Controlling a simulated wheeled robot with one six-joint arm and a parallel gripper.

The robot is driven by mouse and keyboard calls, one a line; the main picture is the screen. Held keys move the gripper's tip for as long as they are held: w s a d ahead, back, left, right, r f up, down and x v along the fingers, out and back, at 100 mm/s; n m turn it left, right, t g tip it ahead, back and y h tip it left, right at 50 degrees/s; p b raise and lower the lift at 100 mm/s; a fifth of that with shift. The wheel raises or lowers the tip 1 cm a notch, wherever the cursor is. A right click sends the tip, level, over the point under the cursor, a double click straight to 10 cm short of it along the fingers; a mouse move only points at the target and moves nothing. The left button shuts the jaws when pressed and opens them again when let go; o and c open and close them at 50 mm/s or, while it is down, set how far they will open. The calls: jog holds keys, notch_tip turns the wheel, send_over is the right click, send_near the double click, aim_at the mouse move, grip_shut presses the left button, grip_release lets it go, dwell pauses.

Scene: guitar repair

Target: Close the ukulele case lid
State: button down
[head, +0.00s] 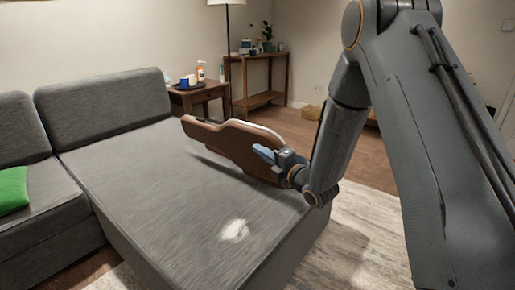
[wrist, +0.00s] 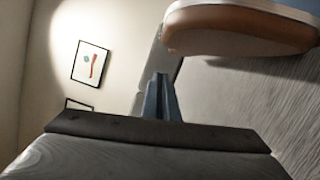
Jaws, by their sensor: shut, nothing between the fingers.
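The brown ukulele case (head: 232,140) is on the far right part of the grey sofa, its narrow end to the left. A pale rim runs along its upper edge. I cannot tell lid from body or how far the lid stands open. My gripper (head: 264,154) is shut and empty, with blue fingers at the near side of the case's wide end. In the wrist view the shut fingers (wrist: 161,98) are apart from the rounded brown case end (wrist: 235,35) in the picture. Contact cannot be told in the head view, where my gripper hides part of the case.
A backrest cushion (head: 105,108) and a green cushion (head: 12,190) are at left. A side table (head: 200,97) with bottles and a wooden shelf (head: 262,98) stand behind.

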jog(key=w+a+r+b, duration=0.1)
jog(key=w+a+b, duration=0.1)
jog(key=w, duration=0.8)
jog(key=shift+a+r, duration=0.2)
jog(key=shift+a, duration=0.4)
jog(key=shift+w, duration=0.1)
